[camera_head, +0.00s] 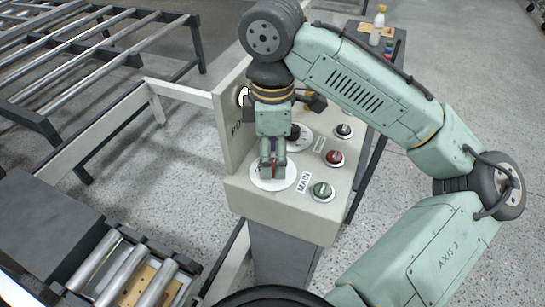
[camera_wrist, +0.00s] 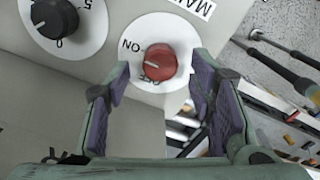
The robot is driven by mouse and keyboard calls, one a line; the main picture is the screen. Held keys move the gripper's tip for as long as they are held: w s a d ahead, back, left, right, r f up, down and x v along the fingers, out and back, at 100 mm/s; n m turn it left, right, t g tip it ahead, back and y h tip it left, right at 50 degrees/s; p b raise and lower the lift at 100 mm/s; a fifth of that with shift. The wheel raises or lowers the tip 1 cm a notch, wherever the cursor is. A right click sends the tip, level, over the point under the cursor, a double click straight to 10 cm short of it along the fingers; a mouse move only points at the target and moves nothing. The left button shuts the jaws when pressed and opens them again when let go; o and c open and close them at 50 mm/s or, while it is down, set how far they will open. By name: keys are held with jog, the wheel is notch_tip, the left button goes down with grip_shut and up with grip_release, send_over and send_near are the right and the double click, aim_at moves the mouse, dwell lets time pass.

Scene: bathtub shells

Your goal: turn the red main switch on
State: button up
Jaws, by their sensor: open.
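The red main switch (camera_wrist: 161,62) is a round knob on a white plate marked ON and OFF, under a partly cut-off "MA…" label. Its white pointer mark faces left and slightly down, between the two words; its exact setting is hard to tell. My gripper (camera_wrist: 159,70) is open, with its purple-padded fingers to the left and right of the knob and a gap on each side in the picture. In the head view my gripper (camera_head: 272,168) points down over the white plate (camera_head: 265,184) beside the MAIN label and hides most of the knob.
A black dial (camera_wrist: 55,18) lies near the switch. An upright panel (camera_head: 236,115) stands close left of my gripper.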

aim_at(273, 163)
notch_tip(273, 163, up, 10)
jog(key=shift+r, duration=0.15)
dwell(0.6)
